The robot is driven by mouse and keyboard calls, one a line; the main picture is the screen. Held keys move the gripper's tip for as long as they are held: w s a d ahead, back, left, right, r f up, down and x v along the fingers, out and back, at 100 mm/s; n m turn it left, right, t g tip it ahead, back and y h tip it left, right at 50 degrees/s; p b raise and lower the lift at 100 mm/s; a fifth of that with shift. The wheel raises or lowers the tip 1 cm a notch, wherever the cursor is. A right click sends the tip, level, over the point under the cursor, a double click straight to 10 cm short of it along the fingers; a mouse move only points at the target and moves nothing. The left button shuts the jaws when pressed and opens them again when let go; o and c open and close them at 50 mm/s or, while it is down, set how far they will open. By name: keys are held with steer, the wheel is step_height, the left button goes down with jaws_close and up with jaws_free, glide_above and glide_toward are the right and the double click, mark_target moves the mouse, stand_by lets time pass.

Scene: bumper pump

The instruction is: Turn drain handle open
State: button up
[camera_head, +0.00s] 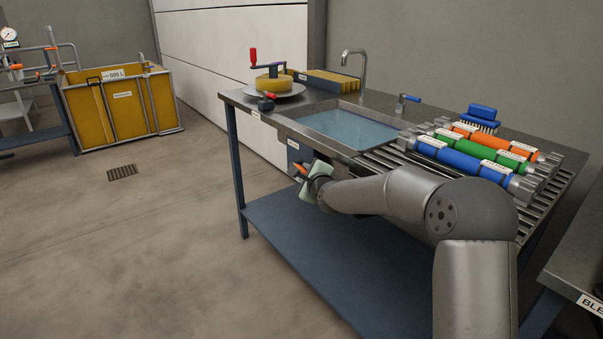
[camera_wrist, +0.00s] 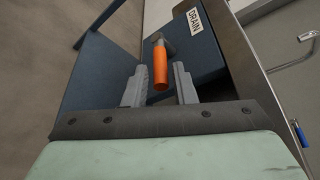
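The drain handle is a small orange lever (camera_wrist: 161,66) on a dark mount, below a white DRAIN label (camera_wrist: 196,22). In the wrist view my gripper (camera_wrist: 160,82) is open, with one grey finger on each side of the orange lever. Gaps show between the lever and both fingers. In the head view my gripper (camera_head: 308,175) is at the front edge of the sink bench, below the basin, and the orange handle (camera_head: 301,171) shows just at its tip. My wrist partly hides the handle's mount there.
The bench holds a water-filled basin (camera_head: 345,127), a faucet (camera_head: 357,63), and blue, green and orange cylinders (camera_head: 485,150) on a slatted rack. A round plate (camera_head: 280,90) with a red-knobbed crank stands at the left end. Below is a blue shelf (camera_head: 300,235).

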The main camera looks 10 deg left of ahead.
mark_target(304, 172)
steer(key=shift+x, duration=1.9)
